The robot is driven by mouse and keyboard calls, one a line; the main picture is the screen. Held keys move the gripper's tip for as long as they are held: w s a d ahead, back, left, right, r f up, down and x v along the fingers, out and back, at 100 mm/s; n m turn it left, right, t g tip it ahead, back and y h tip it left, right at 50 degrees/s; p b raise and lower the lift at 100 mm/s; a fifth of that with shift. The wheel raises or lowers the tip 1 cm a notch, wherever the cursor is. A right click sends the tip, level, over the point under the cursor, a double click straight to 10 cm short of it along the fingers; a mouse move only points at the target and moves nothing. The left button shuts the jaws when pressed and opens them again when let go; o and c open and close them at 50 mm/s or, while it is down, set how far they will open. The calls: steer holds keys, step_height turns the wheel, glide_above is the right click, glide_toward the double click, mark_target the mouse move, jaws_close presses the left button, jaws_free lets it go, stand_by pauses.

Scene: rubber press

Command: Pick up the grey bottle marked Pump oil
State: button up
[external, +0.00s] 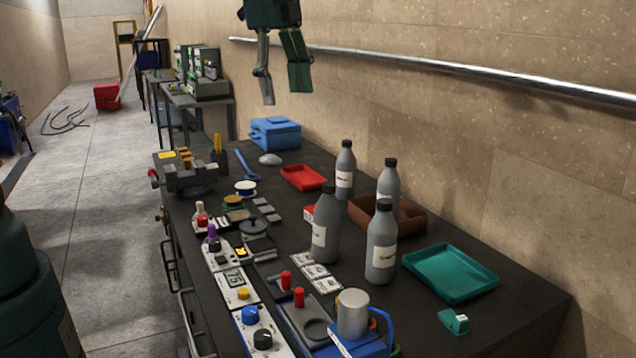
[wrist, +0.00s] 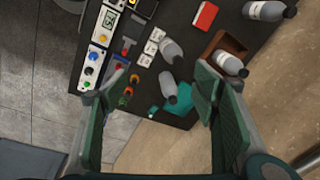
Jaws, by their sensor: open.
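Several grey bottles with black caps and white labels stand on the dark bench: one at the back (external: 345,185), one at the brown tray (external: 388,186), one front left (external: 326,240), and one front right (external: 381,265). The label print is too small to read, so I cannot tell which is marked Pump oil. The wrist view shows grey bottles too, one near the middle (wrist: 168,84) and one at the brown tray (wrist: 230,63). My gripper (external: 284,94) is open and empty, high above the bench and apart from the bottles; its fingers frame the wrist view (wrist: 160,85).
The brown tray (external: 418,228) is close behind the bottles. A teal tray (external: 450,273) lies to their right, a red tray (external: 303,177) further back. Instruments with knobs (external: 258,325) crowd the bench's left side. A metal rail (external: 440,65) runs along the wall.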

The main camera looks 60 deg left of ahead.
mark_target(329, 198)
steer(key=shift+w+f+m+g, duration=1.1)
steer(key=shift+w+f+m, duration=1.35)
steer(key=shift+w, duration=2.9)
steer(key=f, duration=1.5)
steer(key=d+f, duration=0.1)
steer(key=f, duration=0.6)
steer(key=shift+f, duration=0.15)
steer(key=shift+s+f, duration=0.1)
steer(key=shift+f, duration=0.35)
steer(key=shift+f, duration=1.25)
steer(key=shift+f, duration=0.1)
steer(key=shift+s+f+p, duration=0.15)
steer(key=shift+f+p, duration=0.15)
steer(key=shift+f, duration=0.95)
steer(key=shift+s+f+p, duration=0.1)
steer(key=shift+f+p, duration=0.15)
steer(key=shift+f, duration=1)
